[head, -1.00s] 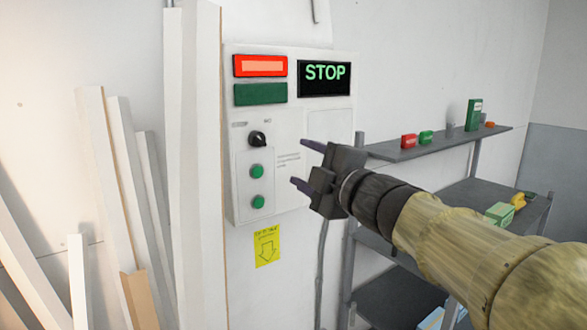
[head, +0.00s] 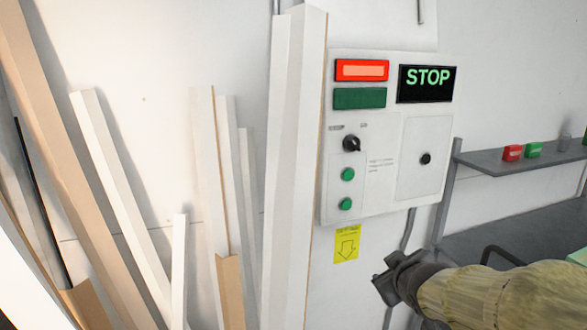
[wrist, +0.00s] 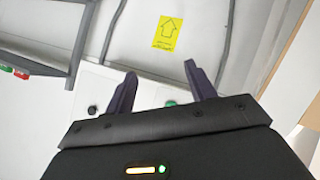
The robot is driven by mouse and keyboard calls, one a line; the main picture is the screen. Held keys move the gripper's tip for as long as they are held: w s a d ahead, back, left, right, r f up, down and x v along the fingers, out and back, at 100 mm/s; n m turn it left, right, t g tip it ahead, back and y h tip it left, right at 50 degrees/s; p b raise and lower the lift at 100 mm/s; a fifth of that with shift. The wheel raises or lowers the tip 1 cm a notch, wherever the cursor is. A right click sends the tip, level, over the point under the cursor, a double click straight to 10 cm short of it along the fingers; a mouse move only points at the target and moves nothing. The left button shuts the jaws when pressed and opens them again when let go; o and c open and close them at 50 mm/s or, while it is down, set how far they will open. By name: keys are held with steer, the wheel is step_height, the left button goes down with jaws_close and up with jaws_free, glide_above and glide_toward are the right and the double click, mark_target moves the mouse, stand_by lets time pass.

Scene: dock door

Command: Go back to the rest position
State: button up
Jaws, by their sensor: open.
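My gripper (head: 385,282) is low in the head view, below the control panel (head: 335,210) and right of the yellow arrow label (head: 347,244). In the wrist view my gripper (wrist: 160,90) shows two dark fingers spread apart with nothing between them. The panel carries a lit red lamp (head: 362,70), a dark green lamp (head: 359,98) and a display (head: 427,83) reading STOP. It also has a black rotary switch (head: 351,144), two green buttons (head: 348,174) and a black knob (head: 426,158). The yellow label also shows in the wrist view (wrist: 167,33).
Several long white and brown boards (head: 118,190) lean on the wall at the left. A grey shelf unit (head: 500,165) at the right bears a red box (head: 512,152) and a green box (head: 533,149). A grey cable (head: 409,229) hangs below the panel.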

steer(key=s+a+f+m+g+p, duration=0.1)
steer(key=s+a+f+m+g, duration=0.1)
steer(key=s+f, duration=0.5)
steer(key=s+a+f+m+g+p, duration=0.1)
steer(key=s+a+f+m+g, duration=0.2)
steer(key=s+f+g, duration=0.3)
steer(key=shift+s+a+f+m+g+y, duration=0.2)
steer(key=shift+s+f+m+g+y, duration=0.25)
steer(key=shift+s, duration=0.2)
